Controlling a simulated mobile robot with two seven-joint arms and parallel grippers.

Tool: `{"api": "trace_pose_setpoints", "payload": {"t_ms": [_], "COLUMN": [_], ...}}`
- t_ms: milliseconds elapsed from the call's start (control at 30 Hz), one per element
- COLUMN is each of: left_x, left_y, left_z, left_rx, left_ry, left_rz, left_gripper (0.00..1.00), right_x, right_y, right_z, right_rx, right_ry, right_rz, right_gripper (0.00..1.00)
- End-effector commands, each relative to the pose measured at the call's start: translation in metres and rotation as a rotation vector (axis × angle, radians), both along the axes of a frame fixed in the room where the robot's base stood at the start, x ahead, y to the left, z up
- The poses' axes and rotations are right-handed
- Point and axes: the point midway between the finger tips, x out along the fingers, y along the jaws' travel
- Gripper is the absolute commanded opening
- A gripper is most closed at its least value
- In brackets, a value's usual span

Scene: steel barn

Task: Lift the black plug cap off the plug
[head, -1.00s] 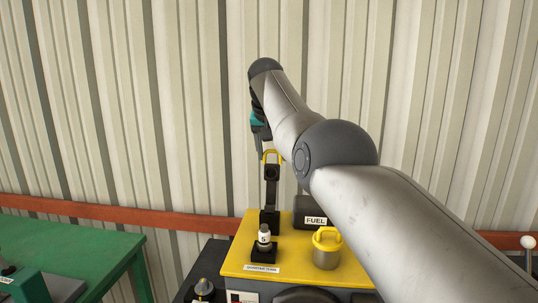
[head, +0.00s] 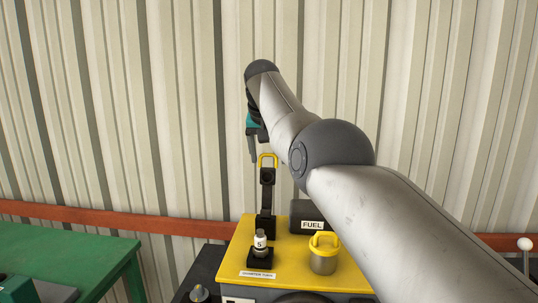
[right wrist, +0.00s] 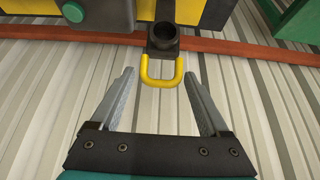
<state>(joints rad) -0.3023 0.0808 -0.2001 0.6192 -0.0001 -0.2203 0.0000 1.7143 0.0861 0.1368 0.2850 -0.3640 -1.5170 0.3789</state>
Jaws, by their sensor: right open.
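A black piece (head: 267,176) with a yellow loop handle (head: 267,159) stands at the top of a dark upright on the yellow machine top. I take it for the plug cap; the plug under it cannot be made out. In the right wrist view its round black body (right wrist: 164,38) and yellow loop (right wrist: 162,84) show beyond my fingers. My right gripper (head: 254,157) points down, up beside the loop; in the right wrist view my right gripper (right wrist: 158,75) is open and empty. The loop appears between its fingertips, with no clear contact.
A green table (head: 65,255) stands left, and the corrugated wall (head: 120,110) is behind.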

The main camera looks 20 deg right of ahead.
Motion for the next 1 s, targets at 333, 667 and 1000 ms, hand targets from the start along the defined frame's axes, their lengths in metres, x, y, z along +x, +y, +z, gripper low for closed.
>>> {"api": "trace_pose_setpoints", "payload": {"t_ms": [333, 667, 1000], "left_x": [0.001, 0.002, 0.002], "left_y": [0.0, 0.0, 0.0], "left_z": [-0.022, -0.017, -0.014], "left_rx": [0.0, 0.0, -0.001], "left_ry": [-0.001, -0.002, -0.003], "left_rz": [0.0, 0.0, 0.0], "left_gripper": [0.5, 0.5, 0.5], "right_x": [-0.023, -0.054, -0.064], "right_y": [0.015, 0.033, 0.039], "right_z": [0.048, 0.114, 0.133], "right_rx": [-0.001, -0.002, -0.002], "right_ry": [-0.009, -0.007, -0.004], "right_rz": [0.002, 0.0, -0.001], "right_gripper": [0.79, 0.79, 0.79]}}
